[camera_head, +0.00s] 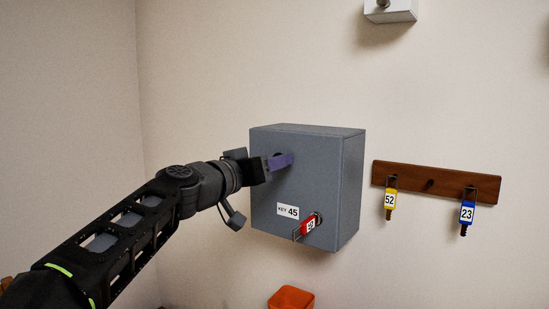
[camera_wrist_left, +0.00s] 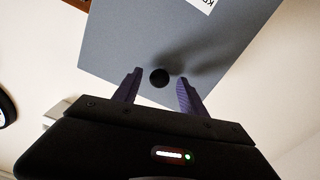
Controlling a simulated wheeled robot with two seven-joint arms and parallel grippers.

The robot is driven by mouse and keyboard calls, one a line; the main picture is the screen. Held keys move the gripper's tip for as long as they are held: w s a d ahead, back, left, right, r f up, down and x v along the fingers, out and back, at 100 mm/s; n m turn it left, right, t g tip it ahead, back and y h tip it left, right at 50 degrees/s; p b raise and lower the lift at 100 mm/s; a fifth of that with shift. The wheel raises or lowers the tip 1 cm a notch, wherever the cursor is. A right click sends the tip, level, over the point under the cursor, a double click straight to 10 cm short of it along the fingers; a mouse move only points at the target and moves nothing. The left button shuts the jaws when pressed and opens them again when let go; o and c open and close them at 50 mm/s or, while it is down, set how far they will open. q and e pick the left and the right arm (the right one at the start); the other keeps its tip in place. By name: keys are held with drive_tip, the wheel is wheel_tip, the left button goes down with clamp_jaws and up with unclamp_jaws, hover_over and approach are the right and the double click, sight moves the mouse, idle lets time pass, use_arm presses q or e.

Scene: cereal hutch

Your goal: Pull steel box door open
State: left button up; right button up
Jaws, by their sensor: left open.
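The grey steel box (camera_head: 345,190) is fixed to the wall, and its front door (camera_head: 325,160) looks shut. A label reading KEY 45 (camera_head: 288,211) is on the door. A key with a red tag (camera_head: 308,226) sits at the door's lower right. My left gripper (camera_head: 281,161) is at the door's upper left. In the left wrist view its two purple fingers (camera_wrist_left: 158,88) are open, one on each side of a dark round knob (camera_wrist_left: 159,77) on the grey door face (camera_wrist_left: 150,40). I cannot tell whether they touch it. My right gripper is not in view.
A brown wooden key rack (camera_head: 430,181) hangs to the right of the box, with a yellow tag 52 (camera_head: 390,199) and a blue tag 23 (camera_head: 467,212). An orange container (camera_head: 291,298) is below the box. A white fixture (camera_head: 390,10) is above. The wall left of the box is bare.

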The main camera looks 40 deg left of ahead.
use_arm(q)
drive_tip(key=shift+w, duration=0.6)
clamp_jaws()
idle(1.1)
